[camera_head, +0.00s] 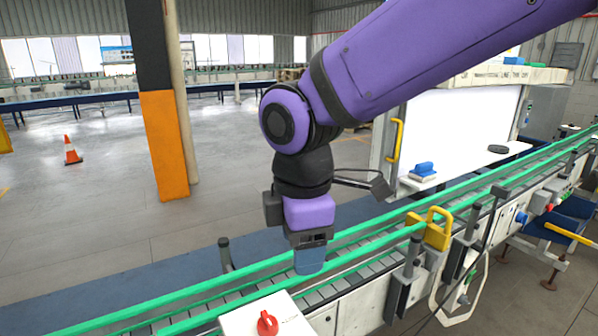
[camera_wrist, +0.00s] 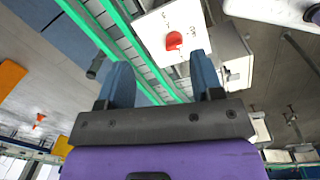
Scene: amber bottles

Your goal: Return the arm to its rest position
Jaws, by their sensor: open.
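My gripper (camera_head: 310,262) hangs from my purple arm, pointing down over the conveyor (camera_head: 345,258) with its green rails. In the wrist view its two blue fingers (camera_wrist: 162,82) stand apart with nothing between them. Part of the conveyor with its green rail (camera_wrist: 132,42) shows past the fingers. No amber bottle shows in either view.
A white box with a red knob (camera_head: 267,322) stands at the conveyor's near side, and it also shows in the wrist view (camera_wrist: 173,40). A yellow clamp (camera_head: 437,230) sits on the near rail. An orange and black pillar (camera_head: 164,145) stands behind. A white cabinet (camera_head: 455,125) is at the right.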

